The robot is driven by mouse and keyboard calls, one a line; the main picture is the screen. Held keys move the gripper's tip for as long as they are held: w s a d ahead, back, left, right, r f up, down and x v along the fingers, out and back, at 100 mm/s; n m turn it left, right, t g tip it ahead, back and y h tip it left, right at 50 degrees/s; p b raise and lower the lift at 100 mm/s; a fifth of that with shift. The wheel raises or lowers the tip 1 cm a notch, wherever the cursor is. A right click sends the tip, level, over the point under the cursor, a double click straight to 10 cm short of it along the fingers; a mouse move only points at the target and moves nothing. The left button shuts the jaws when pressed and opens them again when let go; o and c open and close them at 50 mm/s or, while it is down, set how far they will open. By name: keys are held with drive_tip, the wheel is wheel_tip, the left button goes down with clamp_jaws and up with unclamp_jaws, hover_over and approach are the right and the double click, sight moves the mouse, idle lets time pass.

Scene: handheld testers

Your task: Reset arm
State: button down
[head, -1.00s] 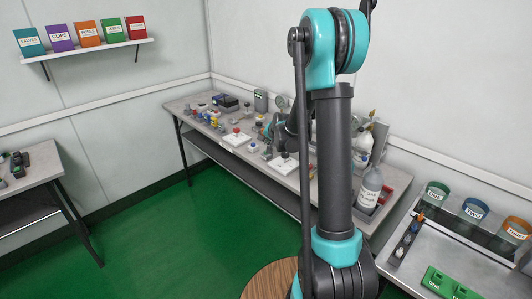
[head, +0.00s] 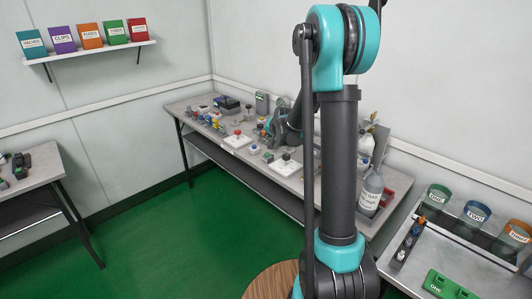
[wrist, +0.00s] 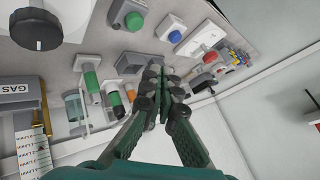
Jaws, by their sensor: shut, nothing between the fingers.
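My gripper (wrist: 158,78) is shut and empty in the wrist view. Its dark fingertips are together above the workbench, near green and orange knobs. In the head view my teal and dark arm stands upright in the foreground, and its far end reaches back over the bench. My gripper's fingertips cannot be made out there.
A right-hand table holds cups and a green block (head: 447,285). A shelf (head: 90,52) with bins is on the left wall. Green floor is clear.

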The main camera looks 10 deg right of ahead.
drive_tip(key=s+d+f+n+g, duration=0.1)
drive_tip(key=s+n, duration=0.1)
drive_tip(key=s, duration=1.1)
drive_tip(key=s+d+f+n+g+h, duration=0.1)
drive_tip(key=s+f+n+g, duration=0.1)
drive_tip(key=s, duration=1.2)
drive_tip(key=s+d+f+n+g+h, duration=0.1)
drive_tip(key=s+d+f+n, duration=0.1)
drive_tip(key=s, duration=1.2)
drive_tip(key=shift+n+g, duration=0.3)
drive_tip(key=shift+g, duration=0.1)
drive_tip(key=c, duration=2.3)
unclamp_jaws()
drive_tip(key=shift+w+a, duration=0.1)
